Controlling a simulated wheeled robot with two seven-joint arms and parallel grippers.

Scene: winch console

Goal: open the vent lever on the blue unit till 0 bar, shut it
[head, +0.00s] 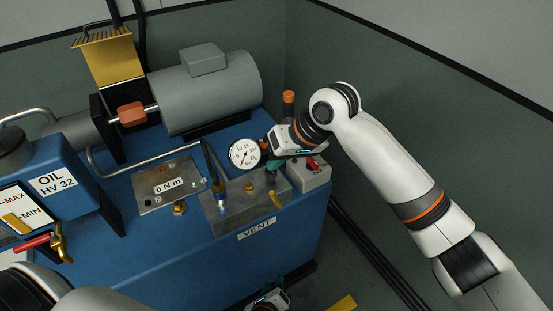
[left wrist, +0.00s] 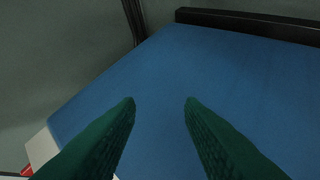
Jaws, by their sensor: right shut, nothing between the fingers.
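The blue unit (head: 175,235) fills the middle of the head view. A yellow lever (head: 276,200) sits on the metal block (head: 232,212) above the VENT label (head: 257,228). A round white gauge (head: 244,153) stands behind the block; its reading is too small to tell. My right gripper (head: 271,170) is shut and empty, just right of the gauge and above the lever; I cannot tell if it touches anything. My left gripper (head: 268,302) is low at the bottom edge, in front of the unit. Its green fingers (left wrist: 160,102) are apart, with only a blue surface beyond them.
A grey box with a red switch (head: 312,164) stands right of the block. A grey motor (head: 207,92), a 6 N m plate (head: 168,186), an oil tank (head: 60,180) and a red-handled valve (head: 42,240) crowd the left. Free floor lies right of the unit.

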